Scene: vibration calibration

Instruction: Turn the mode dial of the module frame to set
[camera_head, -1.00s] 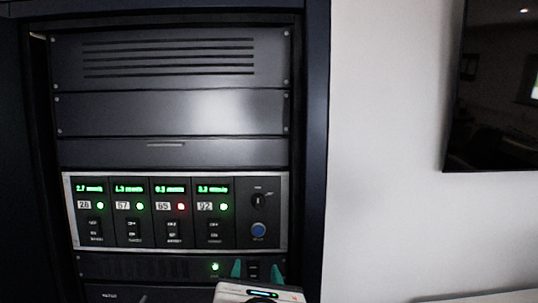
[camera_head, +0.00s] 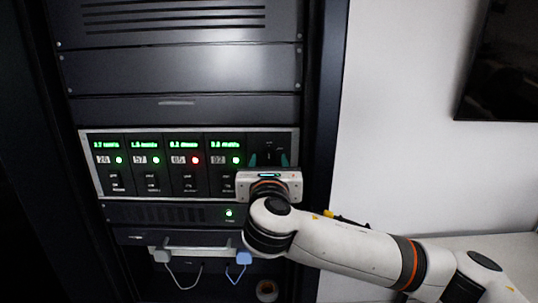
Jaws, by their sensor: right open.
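The module frame (camera_head: 190,133) is a silver-edged panel in the dark rack. It holds several modules with green readouts, number labels and lights; one light is red (camera_head: 195,160) and the others are green. The mode dial (camera_head: 269,148) is a black knob on the control panel at the frame's right end. My right gripper (camera_head: 268,160) is open, its two teal fingertips on either side of the dial, apart from each other. I cannot tell whether they touch it. The gripper's body hides the lower part of that panel. My left gripper is not in view.
Blank and vented panels (camera_head: 180,70) fill the rack above. Below are a panel with a green light (camera_head: 228,213) and a handled unit with grey and blue connectors (camera_head: 244,258) and hanging cables. A white wall and a dark screen (camera_head: 500,65) are to the right.

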